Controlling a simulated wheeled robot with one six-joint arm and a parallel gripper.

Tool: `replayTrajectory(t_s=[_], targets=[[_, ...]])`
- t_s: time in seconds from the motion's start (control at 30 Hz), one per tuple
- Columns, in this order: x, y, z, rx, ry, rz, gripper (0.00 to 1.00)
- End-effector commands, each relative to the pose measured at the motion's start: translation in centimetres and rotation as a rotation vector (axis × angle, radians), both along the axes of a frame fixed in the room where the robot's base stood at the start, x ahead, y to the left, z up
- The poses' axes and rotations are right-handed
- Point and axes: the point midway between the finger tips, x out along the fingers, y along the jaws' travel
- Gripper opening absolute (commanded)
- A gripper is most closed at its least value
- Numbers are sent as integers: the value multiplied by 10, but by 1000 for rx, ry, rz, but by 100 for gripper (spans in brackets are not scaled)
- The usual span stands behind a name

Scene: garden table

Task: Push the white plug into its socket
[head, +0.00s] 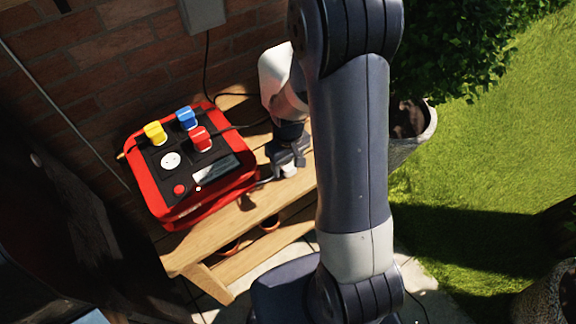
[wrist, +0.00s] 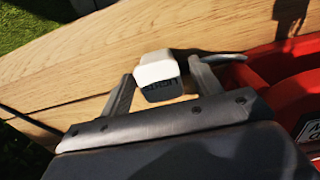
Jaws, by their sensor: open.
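My gripper (wrist: 160,80) is open, with one finger on each side of the plug. The right finger is very close to it; I cannot tell if it touches. In the head view my gripper (head: 288,164) is right of the box, and the plug (head: 289,171) shows small and pale at its tip. The white round socket (head: 170,160) is on the box's black top panel and looks empty.
The red box (head: 155,204) carries yellow (head: 155,132), blue (head: 187,118) and red (head: 200,138) plugs, a red button (head: 179,189) and a pale label plate (head: 215,167). A brick wall (head: 60,75) stands behind. The wooden table (head: 240,215) is clear in front.

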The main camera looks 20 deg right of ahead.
Motion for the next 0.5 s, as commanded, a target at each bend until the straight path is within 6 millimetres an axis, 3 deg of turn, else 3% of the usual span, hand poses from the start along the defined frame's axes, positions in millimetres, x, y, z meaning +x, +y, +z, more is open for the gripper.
replayTrajectory(t_s=[0.4,0.5], targets=[[0,0,-4,0,0,0,60],[0,0,-4,0,0,0,52]])
